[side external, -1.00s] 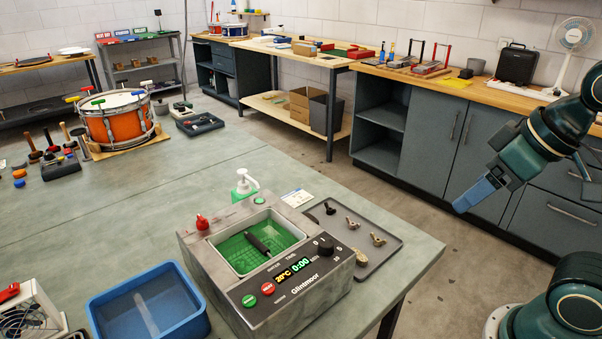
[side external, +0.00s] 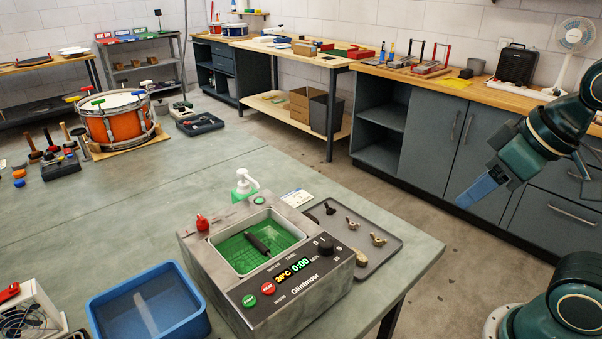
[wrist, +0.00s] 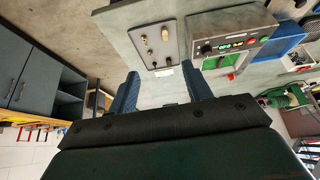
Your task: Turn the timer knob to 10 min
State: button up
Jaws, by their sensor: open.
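The grey ultrasonic cleaner (side external: 270,310) stands near the front of the bench in the side view. Its black timer knob (side external: 325,248) is on the right of the sloped front panel. The knob's exact pointer setting is too small to tell. The display (side external: 293,270) reads 20°C and 0:00. In the wrist view the cleaner (wrist: 222,24) is upside down at the upper right, with the knob (wrist: 207,48) at its panel's left end. My gripper (side external: 472,198) hangs empty to the right of the bench, well apart from the knob. Its two blue fingers (wrist: 162,84) are spread in the wrist view.
A grey tray (side external: 388,262) with several small metal parts lies right behind the cleaner. A black object lies in the cleaner's green basket (side external: 231,246).

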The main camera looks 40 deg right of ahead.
jog(key=n+g, duration=0.6)
jog(key=n, duration=1)
send_over(326, 242)
jog(key=shift+w+f, duration=0.4)
jog(key=shift+f, duration=0.3)
jog(key=shift+f, duration=0.1)
jog(key=f, duration=1.3)
jog(key=shift+s+f, duration=0.3)
jog(key=shift+s, duration=0.05)
jog(key=c, duration=1)
